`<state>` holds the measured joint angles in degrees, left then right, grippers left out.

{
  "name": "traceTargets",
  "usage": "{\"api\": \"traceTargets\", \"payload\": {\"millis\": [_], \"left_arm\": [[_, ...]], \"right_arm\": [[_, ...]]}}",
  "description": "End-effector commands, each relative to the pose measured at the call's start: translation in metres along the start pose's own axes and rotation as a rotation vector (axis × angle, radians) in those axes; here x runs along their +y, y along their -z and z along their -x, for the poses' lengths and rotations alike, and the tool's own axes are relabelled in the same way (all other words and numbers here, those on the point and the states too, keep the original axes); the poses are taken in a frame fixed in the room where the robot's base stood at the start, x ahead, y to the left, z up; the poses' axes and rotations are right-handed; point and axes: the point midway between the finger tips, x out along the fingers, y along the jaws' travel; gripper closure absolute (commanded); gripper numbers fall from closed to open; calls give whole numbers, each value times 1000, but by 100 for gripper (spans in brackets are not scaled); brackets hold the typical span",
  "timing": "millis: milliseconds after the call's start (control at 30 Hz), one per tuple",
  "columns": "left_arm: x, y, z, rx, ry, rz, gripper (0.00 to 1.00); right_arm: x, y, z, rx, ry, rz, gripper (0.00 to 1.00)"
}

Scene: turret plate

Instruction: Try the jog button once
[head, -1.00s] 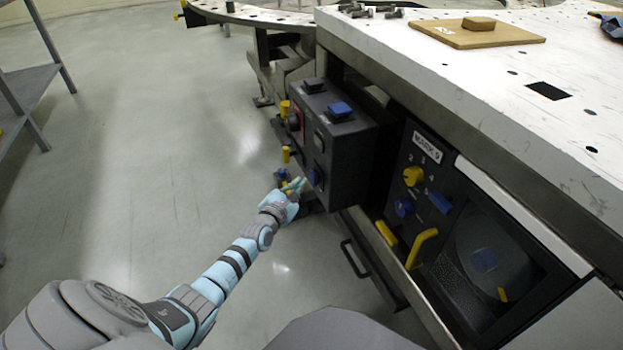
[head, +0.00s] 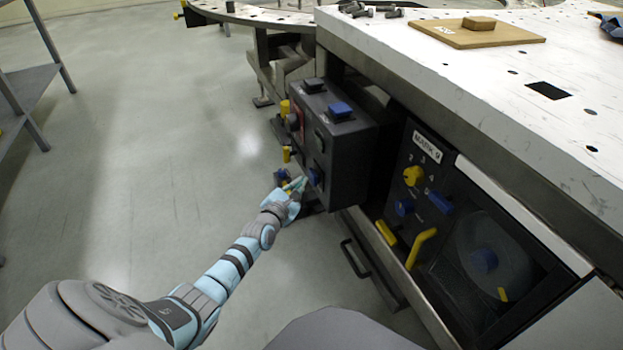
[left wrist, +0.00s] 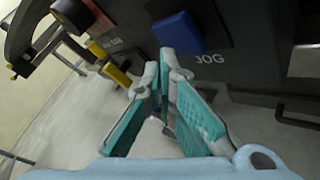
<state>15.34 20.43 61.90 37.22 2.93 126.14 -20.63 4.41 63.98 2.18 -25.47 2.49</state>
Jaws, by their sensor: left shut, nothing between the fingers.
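The jog button is a blue block (left wrist: 179,33) on the dark face of the control box, with the label "JOG" just below it in the left wrist view. In the head view the blue button (head: 315,176) shows low on the box's left face. My left gripper (head: 298,185) is shut and empty, close in front of this button. In the left wrist view its fingertips (left wrist: 167,55) meet just below the button's lower left edge; I cannot tell whether they touch it. My right gripper is not in view.
The dark control box (head: 345,160) hangs under the white table edge (head: 450,90), with another blue button (head: 340,109) on top. Yellow levers (left wrist: 115,73) stick out left of the jog button. A panel with knobs (head: 413,176) is to the right. Open floor (head: 130,180) lies left.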

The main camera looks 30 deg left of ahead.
Motion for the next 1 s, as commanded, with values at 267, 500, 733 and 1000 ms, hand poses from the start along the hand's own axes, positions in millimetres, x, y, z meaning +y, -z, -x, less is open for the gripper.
{"api": "traceTargets", "payload": {"millis": [267, 500, 733, 1000], "left_arm": [[-2, -2, -3, 0, 0, -1, 100], [-2, -2, -3, 0, 0, 0, 100], [-4, -4, -5, -1, 0, 0, 100], [-6, -5, -8, 0, 0, 0, 100]], "right_arm": [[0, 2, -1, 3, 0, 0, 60], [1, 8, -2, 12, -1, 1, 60], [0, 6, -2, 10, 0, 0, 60], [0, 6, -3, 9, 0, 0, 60]]}}
